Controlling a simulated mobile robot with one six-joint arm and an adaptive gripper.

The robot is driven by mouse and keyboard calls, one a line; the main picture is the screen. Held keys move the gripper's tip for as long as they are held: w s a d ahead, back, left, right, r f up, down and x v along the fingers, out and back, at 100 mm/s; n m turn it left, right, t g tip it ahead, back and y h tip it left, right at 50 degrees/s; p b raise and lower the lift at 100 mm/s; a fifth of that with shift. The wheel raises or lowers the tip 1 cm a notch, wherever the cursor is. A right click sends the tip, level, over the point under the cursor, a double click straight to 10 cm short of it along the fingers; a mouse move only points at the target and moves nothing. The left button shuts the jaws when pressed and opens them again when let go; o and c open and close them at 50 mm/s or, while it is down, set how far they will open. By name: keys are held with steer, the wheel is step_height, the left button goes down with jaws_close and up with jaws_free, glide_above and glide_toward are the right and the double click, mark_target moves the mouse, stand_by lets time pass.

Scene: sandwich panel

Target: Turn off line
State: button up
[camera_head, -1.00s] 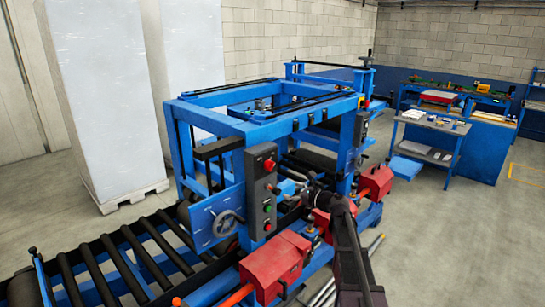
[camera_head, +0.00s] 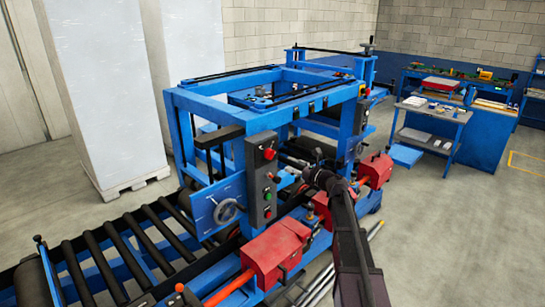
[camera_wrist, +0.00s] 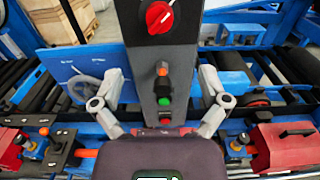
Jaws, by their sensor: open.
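A dark grey control box (camera_head: 259,184) stands on the front post of the blue line frame. It carries a red rotary knob (camera_wrist: 158,16) at the top, with an orange button (camera_wrist: 162,70), a green button (camera_wrist: 164,101) and a red button (camera_wrist: 165,120) below. In the wrist view my gripper (camera_wrist: 160,76) is open, with one finger on each side of the box's lower part and nothing held. In the head view my gripper (camera_head: 292,172) is just right of the box. Whether the fingers touch the box cannot be told.
Red housings (camera_head: 275,252) and an orange rod run along the machine's near side, below my arm. A handwheel (camera_head: 227,211) is left of the box. A roller conveyor (camera_head: 110,262) extends left. A second control box (camera_head: 359,134) is farther right. Open floor lies at right.

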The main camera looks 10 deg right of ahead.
mark_target(272, 156)
steer(key=x, duration=1.2)
